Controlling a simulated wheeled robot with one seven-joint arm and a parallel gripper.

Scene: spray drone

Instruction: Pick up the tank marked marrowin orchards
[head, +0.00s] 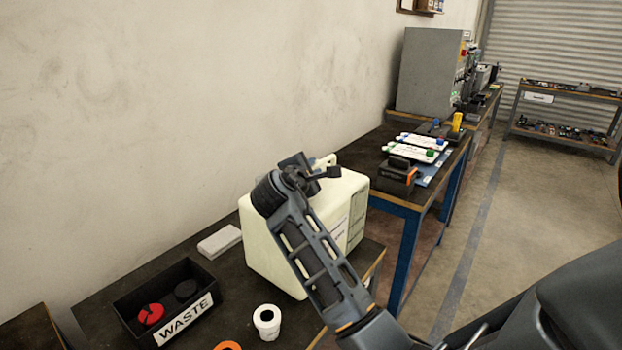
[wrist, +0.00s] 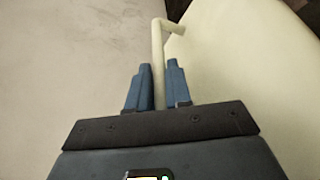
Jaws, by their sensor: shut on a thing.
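A large cream tank (head: 268,248) stands at the near dark table, partly hidden behind my arm in the head view. A label shows on its right side, too small and too covered to read. Its pale handle (wrist: 158,52) rises between my fingers in the wrist view, with the tank's body (wrist: 235,75) to the right. My gripper (wrist: 155,85) is shut on this handle, one blue finger on each side. In the head view my gripper (head: 318,171) is at the tank's top. I cannot tell whether the tank's base touches the table.
On the near table are a black WASTE bin (head: 165,302) with red and black caps, a grey-white block (head: 219,241), a white roll (head: 267,321) and an orange ring (head: 227,346). A blue-legged table (head: 405,205) with drone parts stands beyond. Open floor lies to the right.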

